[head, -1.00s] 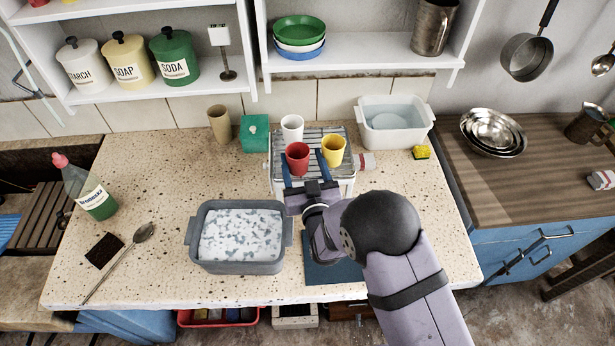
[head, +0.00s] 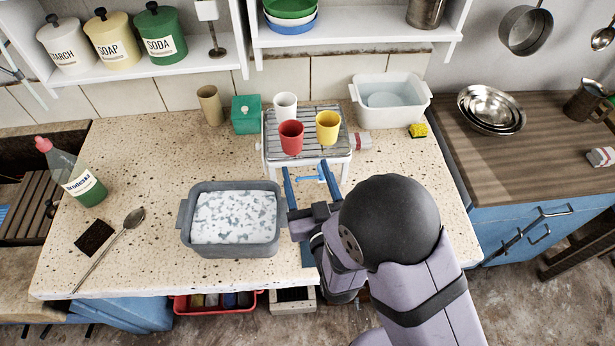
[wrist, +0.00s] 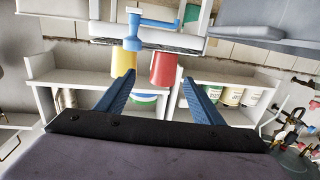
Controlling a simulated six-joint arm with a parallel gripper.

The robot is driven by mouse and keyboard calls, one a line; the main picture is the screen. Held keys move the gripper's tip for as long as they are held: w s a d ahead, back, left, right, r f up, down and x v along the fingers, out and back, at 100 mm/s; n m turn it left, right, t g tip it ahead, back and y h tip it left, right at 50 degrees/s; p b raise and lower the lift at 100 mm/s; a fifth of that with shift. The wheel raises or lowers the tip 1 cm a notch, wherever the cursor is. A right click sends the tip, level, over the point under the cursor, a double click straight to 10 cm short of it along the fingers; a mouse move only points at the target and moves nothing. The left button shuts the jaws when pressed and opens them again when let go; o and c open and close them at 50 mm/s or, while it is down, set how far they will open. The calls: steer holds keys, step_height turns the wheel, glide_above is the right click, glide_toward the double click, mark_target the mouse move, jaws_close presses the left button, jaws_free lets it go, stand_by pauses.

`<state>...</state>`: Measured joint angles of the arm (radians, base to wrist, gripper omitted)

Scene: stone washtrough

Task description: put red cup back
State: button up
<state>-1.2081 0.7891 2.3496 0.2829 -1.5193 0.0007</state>
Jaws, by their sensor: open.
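The red cup (head: 291,137) stands upright on the slatted top of a small white rack (head: 349,141), in front of a white cup (head: 285,105) and left of a yellow cup (head: 327,128). My gripper (head: 304,167) is open and empty, in front of the rack with its blue fingers pointing toward it. A gap separates the fingertips from the red cup. In the wrist view, which looks upside down, the red cup (wrist: 163,69) shows beyond and between the fingertips (wrist: 160,77), and the yellow cup (wrist: 124,62) lies at the left fingertip.
A grey basin (head: 182,222) of sudsy water stands left of my gripper. A white tub (head: 424,100) and a yellow sponge (head: 418,131) are right of the rack. A green box (head: 246,115) and tan cup (head: 210,105) stand left.

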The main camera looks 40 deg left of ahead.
mark_target(291, 139)
steer(key=shift+s+d, duration=0.1)
steer(key=shift+d, duration=0.05)
steer(key=shift+c, duration=0.9)
steer(key=a+r+b, duration=0.1)
steer(key=a+m+t+b, duration=0.1)
steer(key=a+b, duration=0.1)
steer(key=a+r+t+b, duration=0.1)
steer(key=b, duration=0.1)
steer(key=shift+a+r+h, duration=0.3)
steer(key=shift+h, duration=0.1)
steer(key=shift+w+a+r+m, duration=0.1)
steer(key=shift+w+r+m, duration=0.1)
steer(key=shift+r+m, duration=0.1)
steer(key=shift+p+x, duration=1.15)
steer(key=shift+x, duration=2.2)
steer(key=shift+w, duration=0.15)
